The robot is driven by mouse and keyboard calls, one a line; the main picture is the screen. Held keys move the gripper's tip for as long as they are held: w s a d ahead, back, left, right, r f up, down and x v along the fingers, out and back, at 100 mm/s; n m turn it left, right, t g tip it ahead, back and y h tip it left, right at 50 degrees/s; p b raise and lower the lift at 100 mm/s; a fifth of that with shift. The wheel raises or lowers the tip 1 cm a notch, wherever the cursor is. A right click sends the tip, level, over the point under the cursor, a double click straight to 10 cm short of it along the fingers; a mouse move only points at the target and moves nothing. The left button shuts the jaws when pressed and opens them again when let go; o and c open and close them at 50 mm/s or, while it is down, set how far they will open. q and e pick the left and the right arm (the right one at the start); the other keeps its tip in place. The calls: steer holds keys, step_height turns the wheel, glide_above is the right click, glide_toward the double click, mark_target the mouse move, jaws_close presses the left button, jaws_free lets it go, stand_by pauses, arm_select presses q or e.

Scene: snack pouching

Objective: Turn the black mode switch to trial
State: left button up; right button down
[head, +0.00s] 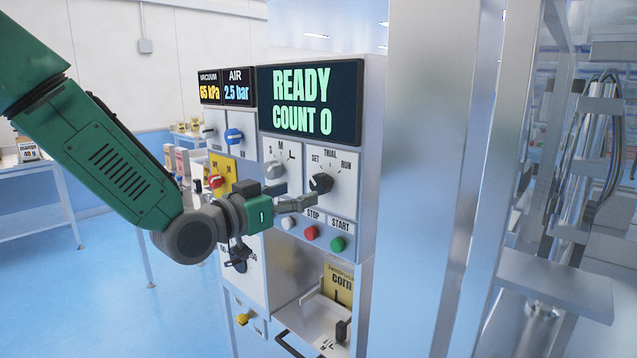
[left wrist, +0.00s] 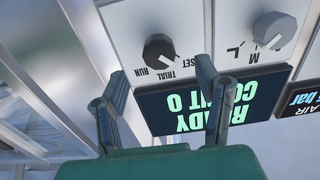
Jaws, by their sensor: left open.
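The black mode switch (head: 321,183) is a round knob on a white plate marked SET, TRIAL and RUN. It also shows in the left wrist view (left wrist: 160,49), where the panel appears upside down. Its pointer seems turned toward the SET side, but the mark is too small to be sure. My left gripper (head: 299,195) is open and empty, just in front of the panel at the lower left of the switch. In the left wrist view its two fingers (left wrist: 163,78) stand wide apart, with the switch beyond them and not between them. My right gripper is not in view.
A grey S-M-L knob (head: 274,170) sits left of the switch. White, red (head: 311,233) and green (head: 337,244) buttons lie just below. The display (head: 311,102) above reads READY, COUNT 0. A metal post (head: 430,180) stands close on the right.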

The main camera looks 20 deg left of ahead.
mark_target(316, 187)
arm_select(q)
steer(key=p+x, duration=0.1)
steer(key=x, duration=0.5)
steer(key=shift+w+d, duration=0.15)
steer(key=shift+w, duration=0.15)
steer(key=c, duration=1.1)
